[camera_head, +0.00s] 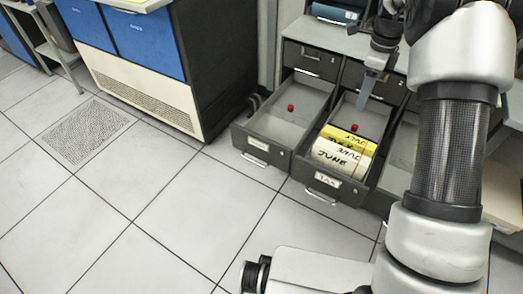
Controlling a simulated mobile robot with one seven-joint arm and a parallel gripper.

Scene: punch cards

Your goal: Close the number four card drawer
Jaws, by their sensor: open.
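A dark grey card cabinet stands at the upper middle with low drawers pulled out. The left open drawer (262,147) holds a small red object (290,108) and otherwise looks empty. The middle open drawer (328,187), labelled TAX, holds yellow cards (348,138) and white cards (337,157) marked JULY and JUNE, plus another red object (354,127). A third open drawer (402,150) is partly hidden by my arm. No number four is readable on any front. My gripper (366,92) is open, pointing down above the back of the middle drawer, with no card in it.
Closed drawers (313,60) sit in the row above, under a pale ledge (335,36). A blue and black machine (150,60) stands left of the drawers. The tiled floor (150,220) in front is clear.

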